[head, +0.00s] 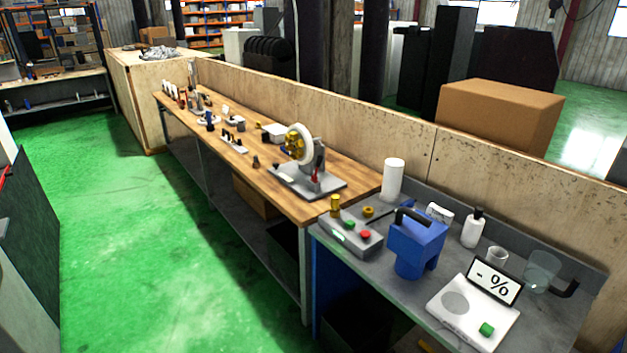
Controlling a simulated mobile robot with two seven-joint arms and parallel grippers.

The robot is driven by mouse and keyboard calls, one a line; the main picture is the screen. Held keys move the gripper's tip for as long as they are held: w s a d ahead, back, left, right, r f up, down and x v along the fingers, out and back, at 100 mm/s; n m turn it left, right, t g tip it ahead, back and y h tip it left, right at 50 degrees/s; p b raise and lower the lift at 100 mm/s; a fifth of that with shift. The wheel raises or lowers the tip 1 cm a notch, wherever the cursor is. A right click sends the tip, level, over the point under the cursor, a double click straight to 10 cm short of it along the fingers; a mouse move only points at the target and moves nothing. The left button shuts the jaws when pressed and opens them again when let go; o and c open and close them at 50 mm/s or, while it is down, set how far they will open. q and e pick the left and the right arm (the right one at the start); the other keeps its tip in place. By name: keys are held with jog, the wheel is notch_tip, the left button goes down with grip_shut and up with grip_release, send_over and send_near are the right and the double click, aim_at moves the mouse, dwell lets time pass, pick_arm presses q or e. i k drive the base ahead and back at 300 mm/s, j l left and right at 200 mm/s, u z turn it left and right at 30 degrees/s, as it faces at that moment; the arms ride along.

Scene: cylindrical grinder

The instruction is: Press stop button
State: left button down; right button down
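A grey control box (346,236) sits on the near grey bench top at its left end. A red button (365,234) is on its right part. I cannot read any label, so which one is the stop button is not shown by text. Neither of my grippers is in view, and nothing touches the box.
A blue device (417,245) with a black handle stands close right of the box. Behind are a white cylinder (393,179) and a white bottle (473,229). A scale (470,318) lies nearer. A wooden bench (325,205) extends beyond. The green floor (140,250) at left is clear.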

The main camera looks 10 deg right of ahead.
aim_at(366, 234)
jog(key=i+j+z, duration=0.15)
jog(key=i+z, duration=0.25)
jog(key=i, duration=0.3)
jog(key=i+j+z, duration=0.35)
jog(key=i, duration=0.3)
jog(key=i+j+z, duration=0.4)
jog(key=i+j, duration=0.15)
jog(key=i+j+z, duration=0.4)
jog(key=i+j, duration=0.2)
jog(key=j, duration=0.15)
